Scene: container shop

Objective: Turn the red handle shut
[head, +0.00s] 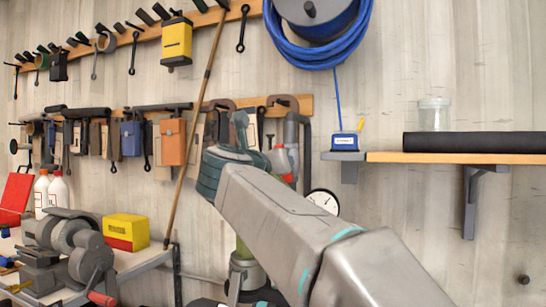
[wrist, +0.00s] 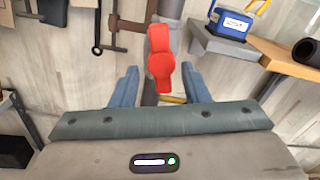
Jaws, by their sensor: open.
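The red handle (wrist: 161,60) shows in the middle of the wrist view. Its long side runs up and down the picture, roughly in line with the grey pipe (wrist: 172,12) behind it. My gripper (wrist: 159,76) is open, with one blue-grey finger on each side of the handle and gaps between. I cannot tell how deep the handle sits between the fingers. In the head view my gripper (head: 240,128) is up at the wall beside the grey pipe (head: 305,150), and my arm hides much of that spot.
A shelf (head: 456,158) with a clear jar (head: 434,114) and black tube stands right of the pipe. A round gauge (head: 323,200) is below. A wooden pole (head: 190,135) leans at left, near hanging tools. A vise (head: 75,250) sits on the bench.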

